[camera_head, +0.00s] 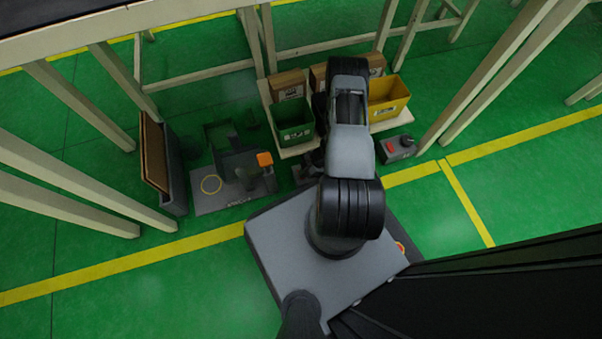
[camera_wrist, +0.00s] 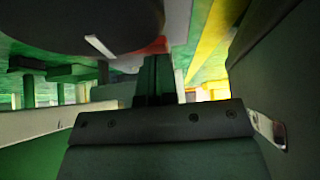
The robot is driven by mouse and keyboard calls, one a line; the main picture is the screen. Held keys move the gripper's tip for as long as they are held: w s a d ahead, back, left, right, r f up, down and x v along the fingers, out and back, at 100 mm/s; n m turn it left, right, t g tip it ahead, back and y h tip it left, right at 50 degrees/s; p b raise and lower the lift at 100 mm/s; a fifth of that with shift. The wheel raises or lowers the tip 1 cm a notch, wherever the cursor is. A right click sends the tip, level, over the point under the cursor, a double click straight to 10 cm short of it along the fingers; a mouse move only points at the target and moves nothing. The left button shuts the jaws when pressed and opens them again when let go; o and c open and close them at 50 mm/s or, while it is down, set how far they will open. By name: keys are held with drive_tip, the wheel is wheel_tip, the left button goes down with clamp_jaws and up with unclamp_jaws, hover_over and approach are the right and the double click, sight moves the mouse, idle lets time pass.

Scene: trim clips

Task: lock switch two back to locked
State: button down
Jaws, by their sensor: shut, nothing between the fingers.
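In the wrist view my gripper (camera_wrist: 158,72) is shut and empty, its dark fingers together. A large dark rounded part (camera_wrist: 85,22) with a white bar mark fills the upper left, close beside the fingertips; it looks like a switch knob, but I cannot tell which switch it is or whether the fingers touch it. A bit of red shows behind the fingertips. In the head view my arm covers my gripper and the spot in front of it. No switch with a readable number or locked mark shows.
A grey base plate (camera_head: 211,200) with a yellow ring and an orange-topped post (camera_head: 265,160) lies left of my arm. A green bin (camera_head: 294,122), a yellow bin (camera_head: 390,96) and cardboard boxes (camera_head: 288,84) stand behind. A grey box with a red button (camera_head: 397,148) is at right. Frame legs (camera_head: 480,85) flank the area.

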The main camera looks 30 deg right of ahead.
drive_tip(key=shift+f, duration=0.25)
drive_tip(key=shift+r, duration=0.15)
drive_tip(key=shift+r+p, duration=2.65)
drive_tip(key=shift+r, duration=0.75)
